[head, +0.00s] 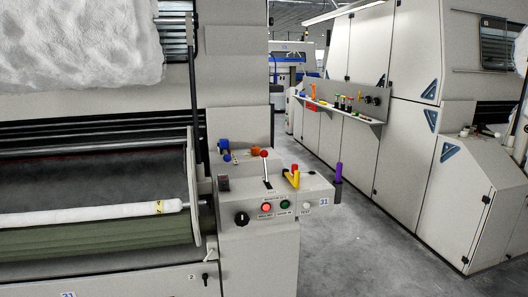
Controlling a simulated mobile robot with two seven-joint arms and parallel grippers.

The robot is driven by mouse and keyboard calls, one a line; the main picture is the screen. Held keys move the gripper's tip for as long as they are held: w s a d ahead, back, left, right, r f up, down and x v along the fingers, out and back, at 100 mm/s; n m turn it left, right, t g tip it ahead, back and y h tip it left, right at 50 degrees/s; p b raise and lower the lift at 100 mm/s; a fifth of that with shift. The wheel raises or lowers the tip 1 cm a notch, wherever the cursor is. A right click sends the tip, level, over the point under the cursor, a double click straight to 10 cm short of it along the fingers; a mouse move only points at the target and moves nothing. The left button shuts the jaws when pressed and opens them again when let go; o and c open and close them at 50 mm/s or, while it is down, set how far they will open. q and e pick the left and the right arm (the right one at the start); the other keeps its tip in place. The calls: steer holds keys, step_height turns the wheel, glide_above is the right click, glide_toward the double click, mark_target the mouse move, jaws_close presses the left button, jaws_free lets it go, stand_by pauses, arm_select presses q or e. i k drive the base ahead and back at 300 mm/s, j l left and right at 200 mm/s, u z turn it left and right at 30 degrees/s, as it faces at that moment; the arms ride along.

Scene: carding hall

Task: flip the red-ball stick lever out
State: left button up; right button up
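The red-ball stick lever (265,166) stands up from the top of the grey control box (238,204) near the middle of the head view. It has a small red ball on a thin pale stick and looks about upright. Its foot sits in a dark slot on the box top. Neither of my grippers shows in the head view.
A yellow lever with a red tip (292,177) is close to the right of it, and a purple handle (338,173) stands at the box's right end. Buttons and a black knob (242,218) are on the front. A white roll (110,217) lies left. Grey aisle floor (365,240) is clear.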

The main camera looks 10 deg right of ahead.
mark_target(264, 153)
steer(key=l+u, duration=0.1)
steer(key=u, duration=0.2)
steer(key=l+u, duration=0.7)
steer(key=l, duration=1)
steer(key=k+l+u, duration=0.1)
steer(key=l, duration=0.5)
steer(key=l+u, duration=0.1)
steer(key=l, duration=0.55)
steer(key=k+l, duration=0.15)
steer(key=l, duration=0.5)
